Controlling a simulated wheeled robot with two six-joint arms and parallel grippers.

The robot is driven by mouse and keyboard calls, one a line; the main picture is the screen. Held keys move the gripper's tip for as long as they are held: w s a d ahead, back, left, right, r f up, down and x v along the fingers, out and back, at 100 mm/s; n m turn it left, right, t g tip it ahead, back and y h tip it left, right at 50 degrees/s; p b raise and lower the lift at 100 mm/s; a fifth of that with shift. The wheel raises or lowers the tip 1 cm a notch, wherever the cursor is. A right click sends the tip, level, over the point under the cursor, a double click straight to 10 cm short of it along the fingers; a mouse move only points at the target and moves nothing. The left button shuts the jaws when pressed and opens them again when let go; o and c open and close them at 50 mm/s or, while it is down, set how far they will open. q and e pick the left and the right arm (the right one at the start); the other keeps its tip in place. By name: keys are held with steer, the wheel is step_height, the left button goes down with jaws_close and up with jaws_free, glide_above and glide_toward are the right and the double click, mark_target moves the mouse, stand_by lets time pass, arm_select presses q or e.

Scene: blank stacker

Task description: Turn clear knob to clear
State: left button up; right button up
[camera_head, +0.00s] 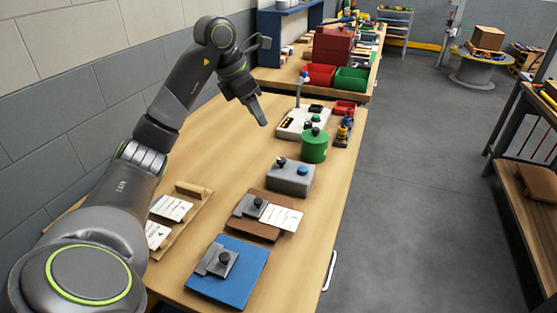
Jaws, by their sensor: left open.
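My left gripper (262,117) reaches in from the left, above the table, fingers pointing down and right. It is open and apart from everything on the table. It is left of a white device (291,130) with dark parts on top. A grey box (290,181) with a blue knob (303,170) and a dark knob (281,161) is nearer. No label is readable, so I cannot tell which knob is the clear knob or its setting. My right gripper is not in view.
A blue plate (236,285) and a brown board (260,228) carry metal pieces with dark knobs. A wooden holder with cards (193,191) lies at the left. Red (318,75) and green (352,79) bins stand behind. The table (220,150) is bare left of the box.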

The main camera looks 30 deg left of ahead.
mark_target(281, 160)
arm_select(q)
steer(key=p+x, duration=0.2)
steer(key=x, duration=1.3)
steer(key=shift+w+d+f, duration=0.15)
steer(key=shift+f, duration=0.2)
